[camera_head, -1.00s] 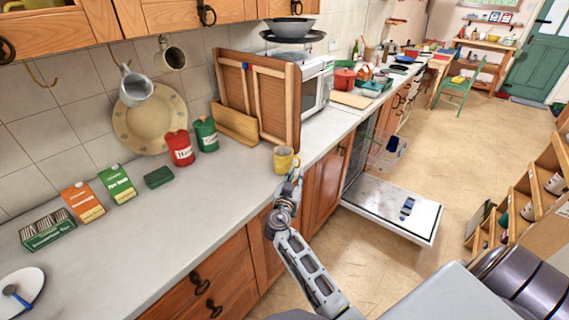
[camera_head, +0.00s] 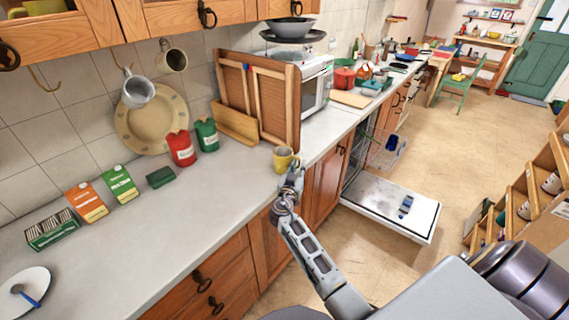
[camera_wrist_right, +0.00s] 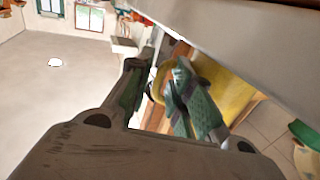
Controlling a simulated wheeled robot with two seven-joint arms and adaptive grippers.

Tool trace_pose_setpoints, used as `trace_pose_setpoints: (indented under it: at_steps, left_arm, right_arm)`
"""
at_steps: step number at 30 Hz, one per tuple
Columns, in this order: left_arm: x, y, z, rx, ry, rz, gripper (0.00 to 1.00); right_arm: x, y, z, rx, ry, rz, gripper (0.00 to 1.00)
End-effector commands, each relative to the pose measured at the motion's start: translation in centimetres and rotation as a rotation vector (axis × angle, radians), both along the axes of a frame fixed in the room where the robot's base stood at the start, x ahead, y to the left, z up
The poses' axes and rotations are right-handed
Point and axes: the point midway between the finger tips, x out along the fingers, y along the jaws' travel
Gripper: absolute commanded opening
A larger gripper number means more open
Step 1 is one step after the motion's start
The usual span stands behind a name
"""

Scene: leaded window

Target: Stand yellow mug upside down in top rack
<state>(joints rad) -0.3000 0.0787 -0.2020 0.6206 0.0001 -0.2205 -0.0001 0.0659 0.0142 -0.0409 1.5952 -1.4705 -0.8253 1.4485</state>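The yellow mug (camera_head: 282,160) stands upright at the counter's front edge in the head view. My right gripper (camera_head: 293,176) is at its near side. My left gripper is not in view.
The dishwasher door (camera_head: 392,206) lies open and low, with a blue item on it. A wooden rack (camera_head: 270,105) and microwave (camera_head: 316,85) stand behind the mug. Red (camera_head: 181,149) and green (camera_head: 207,135) canisters stand left. The counter (camera_head: 190,215) left of the mug is mostly clear.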

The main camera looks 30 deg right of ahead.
Motion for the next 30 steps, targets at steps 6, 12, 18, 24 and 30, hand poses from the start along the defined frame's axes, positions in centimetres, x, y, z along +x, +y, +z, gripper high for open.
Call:
trace_pose_setpoints:
  at_steps: [6, 12, 18, 24, 30]
  left_arm:
    - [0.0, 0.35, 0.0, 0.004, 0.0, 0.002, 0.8]
    - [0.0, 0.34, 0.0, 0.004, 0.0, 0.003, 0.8]
    - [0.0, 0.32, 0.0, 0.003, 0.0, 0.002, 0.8]
    - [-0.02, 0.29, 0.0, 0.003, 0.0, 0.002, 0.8]
    - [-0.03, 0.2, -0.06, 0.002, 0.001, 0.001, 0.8]
  right_arm:
    - [-0.01, 0.01, 0.0, 0.0, 0.0, 0.0, 0.18]
    - [-0.02, 0.02, -0.01, -0.001, 0.001, 0.0, 0.0]
    - [0.01, 0.02, 0.1, -0.001, -0.001, 0.0, 0.0]
    - [0.01, 0.02, 0.12, -0.001, -0.001, 0.0, 0.0]
    - [0.02, 0.02, 0.7, 0.001, -0.002, 0.0, 0.0]
